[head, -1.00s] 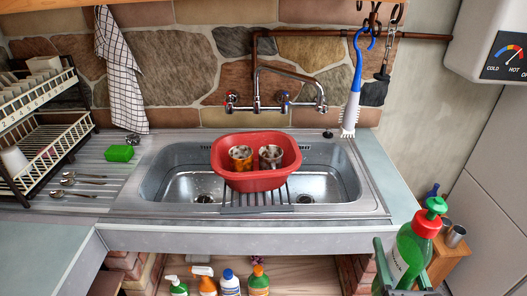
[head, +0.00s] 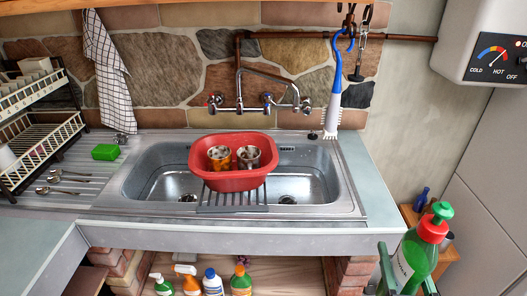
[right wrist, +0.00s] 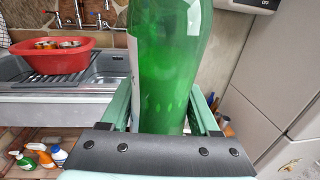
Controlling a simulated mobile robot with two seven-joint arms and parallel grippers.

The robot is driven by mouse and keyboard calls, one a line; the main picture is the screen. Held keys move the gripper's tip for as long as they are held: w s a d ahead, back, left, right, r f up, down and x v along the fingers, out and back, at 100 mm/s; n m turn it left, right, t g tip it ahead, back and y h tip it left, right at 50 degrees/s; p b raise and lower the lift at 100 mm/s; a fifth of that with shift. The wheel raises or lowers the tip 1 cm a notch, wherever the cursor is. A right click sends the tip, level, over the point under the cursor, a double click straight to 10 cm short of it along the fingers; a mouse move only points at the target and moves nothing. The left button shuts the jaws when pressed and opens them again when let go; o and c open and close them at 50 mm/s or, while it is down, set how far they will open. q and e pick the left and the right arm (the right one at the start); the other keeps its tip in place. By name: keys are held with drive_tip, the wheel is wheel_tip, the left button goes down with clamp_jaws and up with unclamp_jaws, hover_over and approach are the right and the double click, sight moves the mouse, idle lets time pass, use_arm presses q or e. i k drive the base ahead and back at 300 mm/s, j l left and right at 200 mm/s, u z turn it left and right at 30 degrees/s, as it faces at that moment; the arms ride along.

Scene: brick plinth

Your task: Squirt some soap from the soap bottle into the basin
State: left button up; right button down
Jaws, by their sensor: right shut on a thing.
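The soap bottle (head: 413,260) is green with a red collar and a green pump top, and stands about upright at the lower right of the head view. My right gripper (head: 408,280) is shut on it, with one finger on each side. In the right wrist view the bottle's green body (right wrist: 170,70) fills the middle between the fingers (right wrist: 165,125). The red basin (head: 207,184) rests on the sink, left of and beyond the bottle, and holds two cups (head: 248,157). The bottle is apart from the basin. My left gripper is not in view.
The metal sink (head: 335,190) has a wall tap (head: 262,100) above the basin. A blue and white brush (head: 334,100) hangs at the right. A small wooden stand (head: 447,257) with cups is behind the bottle. A green sponge (head: 106,152) and dish rack (head: 45,130) are left.

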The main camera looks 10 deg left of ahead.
sight(236, 180)
drive_tip(key=l+u, duration=0.15)
drive_tip(key=l, duration=0.65)
drive_tip(key=u, duration=1.35)
drive_tip(key=i, duration=0.5)
drive_tip(key=l, duration=0.1)
